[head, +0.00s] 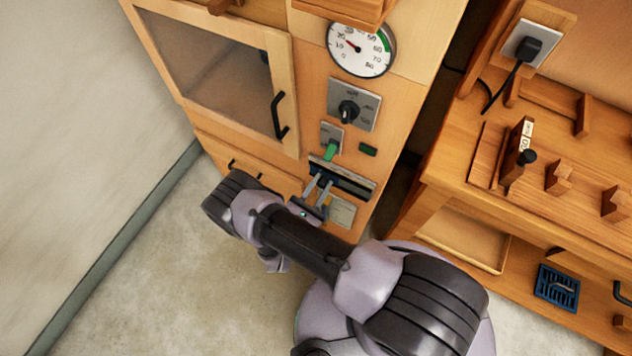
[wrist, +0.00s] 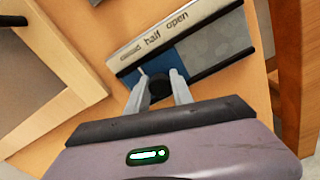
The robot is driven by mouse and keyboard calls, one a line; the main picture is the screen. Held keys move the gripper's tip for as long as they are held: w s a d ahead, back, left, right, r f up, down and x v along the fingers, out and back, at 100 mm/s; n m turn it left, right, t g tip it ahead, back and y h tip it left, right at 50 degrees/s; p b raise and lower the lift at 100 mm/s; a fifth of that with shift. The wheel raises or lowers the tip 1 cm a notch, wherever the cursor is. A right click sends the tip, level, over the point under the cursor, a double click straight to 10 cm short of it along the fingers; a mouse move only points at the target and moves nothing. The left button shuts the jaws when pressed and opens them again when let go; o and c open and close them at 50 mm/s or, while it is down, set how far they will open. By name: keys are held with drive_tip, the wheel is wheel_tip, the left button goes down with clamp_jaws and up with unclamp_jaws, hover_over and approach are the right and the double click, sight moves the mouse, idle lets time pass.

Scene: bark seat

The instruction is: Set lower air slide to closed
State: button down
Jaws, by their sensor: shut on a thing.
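The lower air slide (head: 345,182) is a dark rail with a pale label strip, set low on the front of the wooden cabinet. In the wrist view its label strip (wrist: 165,35) reads "half" and "open", with a small unreadable mark left of them. Blue and grey plate areas show below the strip. My gripper (head: 318,188) reaches the slide from below. In the wrist view my gripper (wrist: 160,92) is shut on the slide's black knob (wrist: 159,84), near the left end of the rail. The fingers partly hide the knob and the rail's lower left part.
A glazed door (head: 205,60) with a black handle is at left. A wooden bench (head: 560,230) stands close at right. Floor is clear at lower left.

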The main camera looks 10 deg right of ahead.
drive_tip(key=shift+w+a, duration=0.15)
drive_tip(key=shift+a, duration=0.1)
drive_tip(key=c, duration=1.1)
unclamp_jaws()
drive_tip(key=p+v, duration=0.3)
drive_tip(key=v, duration=1.4)
drive_tip(key=shift+s, duration=0.25)
drive_tip(key=shift+a, duration=0.2)
